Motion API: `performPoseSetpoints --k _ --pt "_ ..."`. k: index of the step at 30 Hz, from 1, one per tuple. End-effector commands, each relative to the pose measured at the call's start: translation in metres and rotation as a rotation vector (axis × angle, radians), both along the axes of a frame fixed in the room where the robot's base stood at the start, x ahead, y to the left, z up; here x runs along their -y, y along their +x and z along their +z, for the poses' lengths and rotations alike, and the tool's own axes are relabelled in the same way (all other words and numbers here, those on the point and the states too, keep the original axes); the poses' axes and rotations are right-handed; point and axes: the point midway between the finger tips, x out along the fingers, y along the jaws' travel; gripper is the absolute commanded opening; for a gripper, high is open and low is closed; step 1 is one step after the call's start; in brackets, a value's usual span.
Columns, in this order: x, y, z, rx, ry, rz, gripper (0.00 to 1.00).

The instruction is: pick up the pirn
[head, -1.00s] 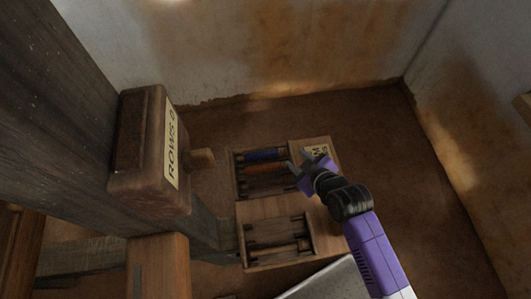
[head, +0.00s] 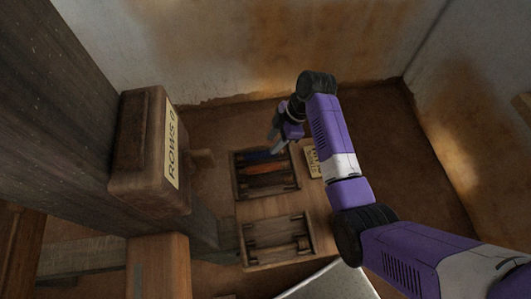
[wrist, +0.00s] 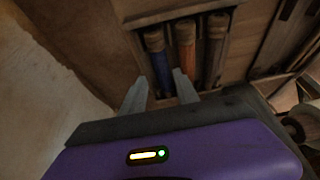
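Pirns lie side by side in a wooden tray (head: 236,178) on the table. A blue pirn (head: 258,156) is at the back and an orange pirn (head: 266,168) in front of it. In the wrist view the blue pirn (wrist: 160,62), the orange pirn (wrist: 186,52) and a dark brown pirn (wrist: 215,45) show in the tray. My gripper (head: 275,142) is above the tray's back right side, pointing down. In the wrist view my gripper (wrist: 158,82) is open, with nothing between its fingers. The blue pirn lies beyond the gap; the height between them is unclear.
A second wooden tray (head: 243,246) with dark rods stands at the front of the table (head: 275,207). A label card (head: 313,160) lies right of the pirn tray. A wooden box marked "ROWS 0" (head: 140,150) is on the loom post at left. Walls stand behind and right.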

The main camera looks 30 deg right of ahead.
Motion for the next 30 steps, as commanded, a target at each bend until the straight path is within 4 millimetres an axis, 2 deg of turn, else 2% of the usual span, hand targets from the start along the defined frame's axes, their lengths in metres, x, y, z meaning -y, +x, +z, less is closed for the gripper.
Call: performPoseSetpoints --k 13,23,28,30 --pt "-0.021 0.003 -0.051 -0.001 -0.001 -0.002 0.37" --pt "-0.023 0.004 -0.057 0.001 -0.001 -0.004 0.37" --pt "-0.023 0.004 -0.057 0.001 -0.001 -0.004 0.03" --pt "-0.023 0.004 -0.057 0.001 -0.001 -0.004 0.0"
